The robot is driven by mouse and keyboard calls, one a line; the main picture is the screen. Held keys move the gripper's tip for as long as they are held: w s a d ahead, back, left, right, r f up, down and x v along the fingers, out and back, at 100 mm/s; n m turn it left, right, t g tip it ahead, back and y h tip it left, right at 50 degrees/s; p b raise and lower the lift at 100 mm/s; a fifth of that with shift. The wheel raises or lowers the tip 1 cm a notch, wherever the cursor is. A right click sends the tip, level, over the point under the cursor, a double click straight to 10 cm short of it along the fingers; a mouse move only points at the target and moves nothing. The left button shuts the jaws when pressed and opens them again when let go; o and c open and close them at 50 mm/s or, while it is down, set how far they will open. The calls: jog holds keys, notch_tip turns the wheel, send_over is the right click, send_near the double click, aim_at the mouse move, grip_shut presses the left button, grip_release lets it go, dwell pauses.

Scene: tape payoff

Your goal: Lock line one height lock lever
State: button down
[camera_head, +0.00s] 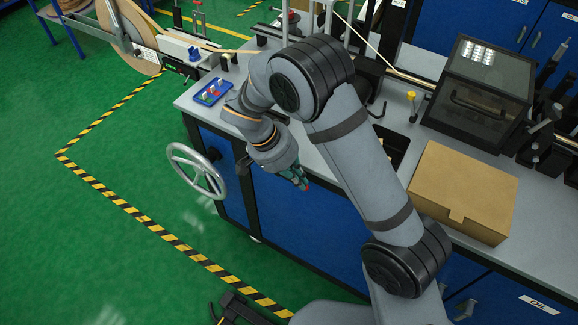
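My gripper (304,184) hangs in front of the blue cabinet, below the bench edge. It points down and to the right, with nothing visible held in it. Its fingers are too small and edge-on to tell open from shut. A grey handwheel (197,171) sits on the cabinet's left end, left of my gripper. A small dark part (243,162) shows between the wheel and my arm; I cannot tell if it is the height lock lever. A small black lever-like part (378,110) stands on the bench, right of my arm. No label for line one is readable.
A cardboard box (462,190) and a dark clear-lidded machine (480,88) stand on the bench at the right. A yellow-knobbed post (411,98) stands mid-bench. Green floor (120,240) at the left is free.

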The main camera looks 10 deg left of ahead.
jog(key=s+a+r+p, duration=0.1)
jog(key=s+r+p, duration=0.1)
jog(key=r, duration=1.1)
jog(key=shift+s+a+r, duration=0.2)
jog(key=shift+s+r, duration=0.1)
jog(key=shift+s, duration=0.3)
jog(key=w+d+f+b, duration=0.1)
jog(key=w+f+b, duration=0.1)
jog(key=f, duration=1.1)
jog(key=shift+w+d+f, duration=0.25)
jog(key=shift+w+f, duration=0.05)
jog(key=shift+w, duration=0.25)
